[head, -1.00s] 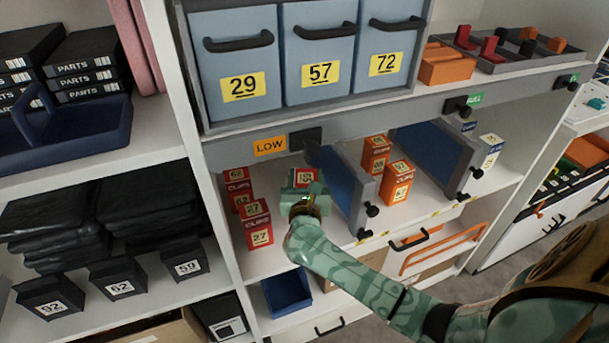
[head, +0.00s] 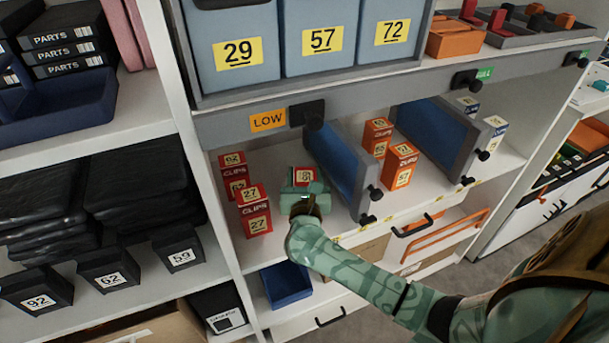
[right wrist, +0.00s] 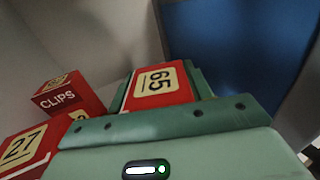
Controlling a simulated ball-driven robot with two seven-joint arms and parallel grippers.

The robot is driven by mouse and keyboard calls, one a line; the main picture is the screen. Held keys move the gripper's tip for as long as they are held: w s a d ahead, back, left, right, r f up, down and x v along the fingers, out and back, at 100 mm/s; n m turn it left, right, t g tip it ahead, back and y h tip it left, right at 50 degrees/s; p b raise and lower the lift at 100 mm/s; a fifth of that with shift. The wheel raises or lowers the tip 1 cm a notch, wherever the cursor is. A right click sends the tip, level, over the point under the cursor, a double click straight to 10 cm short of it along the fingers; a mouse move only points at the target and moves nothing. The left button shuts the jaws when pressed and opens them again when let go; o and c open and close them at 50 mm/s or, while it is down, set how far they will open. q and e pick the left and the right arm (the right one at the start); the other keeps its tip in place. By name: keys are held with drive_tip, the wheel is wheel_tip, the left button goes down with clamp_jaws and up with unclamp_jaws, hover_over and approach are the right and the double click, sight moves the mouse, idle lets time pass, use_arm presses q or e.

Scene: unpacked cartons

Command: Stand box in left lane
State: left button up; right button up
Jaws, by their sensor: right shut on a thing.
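My right gripper (head: 304,190) is shut on a red box (head: 305,174) with a cream number label. In the right wrist view the box's labelled face (right wrist: 157,84) shows between the green fingers; its lower part is hidden. In the head view, the gripper is over the left lane (head: 283,224) of the low shelf, between red clips boxes (head: 258,222) on the left and a blue divider panel (head: 336,160) on the right. I cannot tell whether the held box touches the shelf floor. My left gripper is not in view.
The red clips boxes, labelled 62 and 27, stand in a row along the lane's left side. Orange boxes (head: 402,166) stand beyond the divider. Blue-grey bins (head: 236,50) sit above, over a grey rail (head: 380,112). A dark blue bin (head: 287,285) is below.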

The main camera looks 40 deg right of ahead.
drive_tip(key=shift+f+b, duration=0.35)
drive_tip(key=shift+f, duration=0.15)
drive_tip(key=o, duration=1.2)
drive_tip(key=shift+r, duration=0.1)
drive_tip(key=shift+s, duration=0.1)
